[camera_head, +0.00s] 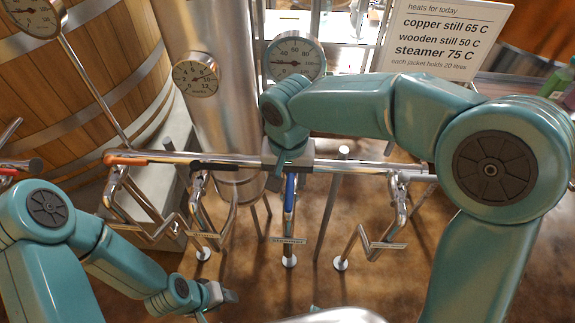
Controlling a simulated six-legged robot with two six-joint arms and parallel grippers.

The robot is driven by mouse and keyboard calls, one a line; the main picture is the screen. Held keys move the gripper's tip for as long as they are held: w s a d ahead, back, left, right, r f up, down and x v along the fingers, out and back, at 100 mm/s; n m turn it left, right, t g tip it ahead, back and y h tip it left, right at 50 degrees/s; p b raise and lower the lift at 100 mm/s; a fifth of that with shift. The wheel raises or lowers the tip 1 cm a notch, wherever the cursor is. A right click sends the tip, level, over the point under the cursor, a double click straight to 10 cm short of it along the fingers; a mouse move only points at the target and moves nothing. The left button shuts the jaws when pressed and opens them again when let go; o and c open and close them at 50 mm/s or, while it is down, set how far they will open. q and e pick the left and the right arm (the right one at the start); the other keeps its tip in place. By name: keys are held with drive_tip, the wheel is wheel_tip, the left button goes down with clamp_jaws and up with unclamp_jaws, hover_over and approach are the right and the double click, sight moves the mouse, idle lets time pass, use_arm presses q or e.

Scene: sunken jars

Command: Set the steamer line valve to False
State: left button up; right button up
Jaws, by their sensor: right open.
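The steamer line valve has a blue lever (290,195) hanging down from the horizontal steel pipe, in line with the vertical pipe below it. A small label reading "steamer" (288,240) is on that vertical pipe. My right gripper (277,174) is open and points down at the horizontal pipe, just above and left of the blue lever. It hides the top of the valve, and I cannot tell whether it touches the lever. My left gripper (228,295) is low in the picture, well below the pipe and away from the valve; its jaw opening is unclear.
Dial gauges, including a large one (295,57), stand behind. A sign (445,38) lists heats. A wooden vat (95,90) is at left. Brown floor shows below the pipes.

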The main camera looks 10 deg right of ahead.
sight(291, 194)
drive_tip(key=shift+f, duration=0.1)
wheel_tip(291, 194, down, 5)
drive_tip(key=b, duration=0.3)
drive_tip(key=shift+w+d+b, duration=0.1)
drive_tip(key=shift+b, duration=0.3)
drive_tip(key=shift+f, duration=0.25)
drive_tip(key=shift+r, duration=0.2)
drive_tip(key=shift+d+f, duration=0.1)
drive_tip(key=shift+f, duration=0.05)
drive_tip(key=shift+d+f+b, duration=0.1)
drive_tip(key=shift+f+b, duration=0.15)
drive_tip(key=shift+b, duration=0.05)
drive_tip(key=shift+f+b, duration=0.4)
drive_tip(key=shift+w+d+f+b, duration=0.1)
drive_tip(key=shift+w+f+b, duration=0.05)
drive_tip(key=shift+f+b, duration=0.45)
